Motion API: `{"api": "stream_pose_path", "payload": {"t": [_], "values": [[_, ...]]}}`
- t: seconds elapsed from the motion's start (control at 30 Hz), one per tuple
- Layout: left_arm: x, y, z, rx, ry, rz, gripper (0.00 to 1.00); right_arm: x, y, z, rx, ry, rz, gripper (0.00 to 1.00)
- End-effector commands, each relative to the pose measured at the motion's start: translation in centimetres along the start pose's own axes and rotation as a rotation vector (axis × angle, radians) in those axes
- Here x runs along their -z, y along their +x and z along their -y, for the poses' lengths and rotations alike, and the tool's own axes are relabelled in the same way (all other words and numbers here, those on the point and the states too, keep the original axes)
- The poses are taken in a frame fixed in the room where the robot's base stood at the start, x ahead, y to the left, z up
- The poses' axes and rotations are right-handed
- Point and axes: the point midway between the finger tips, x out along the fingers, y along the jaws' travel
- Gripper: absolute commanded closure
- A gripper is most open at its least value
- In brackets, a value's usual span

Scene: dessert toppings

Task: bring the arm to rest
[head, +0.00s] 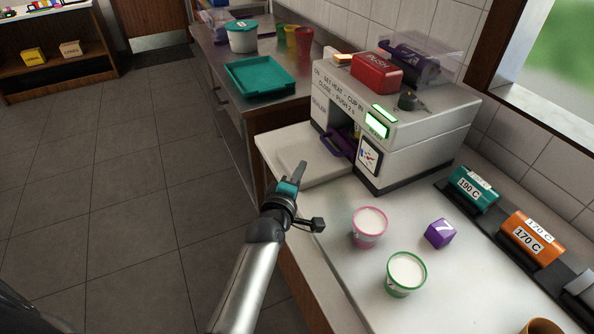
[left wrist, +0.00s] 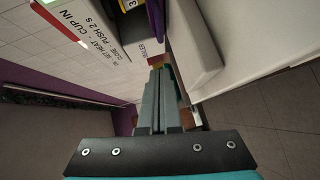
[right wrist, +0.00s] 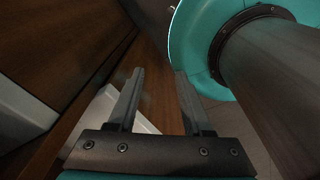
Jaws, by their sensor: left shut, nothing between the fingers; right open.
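My left gripper (head: 298,176) is in the head view at the counter's front edge, just left of the cup sealer. Its fingers are together and empty, and they also show shut in the left wrist view (left wrist: 158,85). My right gripper (right wrist: 160,85) shows only in the right wrist view. Its two fingers are apart with nothing between them, near brown wooden panels. The right arm's gripper is not visible in the head view.
The sealing machine (head: 420,125) has a red push block (head: 377,73) and a purple handle (head: 338,143). A pink-rimmed cup (head: 369,227), a green-rimmed cup (head: 406,273) and a purple cube (head: 440,233) stand on the white counter. A teal tray (head: 260,79) lies behind. The floor at left is clear.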

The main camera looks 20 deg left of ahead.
Motion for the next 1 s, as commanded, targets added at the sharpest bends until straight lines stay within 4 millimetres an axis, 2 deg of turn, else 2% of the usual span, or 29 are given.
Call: {"api": "stream_pose_path", "payload": {"t": [0.13,0.4,0.57,0.67,0.77,1.0], "values": [[0.0,-1.2,0.0,0.001,0.0,0.001,1.0,0.0,-0.3,0.0,0.0,0.001,0.001,0.5],[-0.1,-1.7,0.1,0.004,0.009,0.005,1.0,-0.5,-0.3,0.7,0.01,0.004,0.007,0.5],[-1.2,-3.1,1.0,0.069,0.148,0.079,1.0,-0.5,-0.3,1.2,0.016,0.006,0.007,0.5],[-2.5,-5.3,2.2,0.15,0.33,0.18,1.0,-0.5,-0.3,1.2,0.016,0.006,0.007,0.5],[-3.8,-8.3,3.8,0.24,0.54,0.303,1.0,-0.5,-0.3,1.2,0.016,0.006,0.007,0.5],[-5.1,-17.1,7.1,0.433,0.999,0.614,1.0,-0.5,-0.3,1.1,0.014,0.004,0.008,0.5]]}}
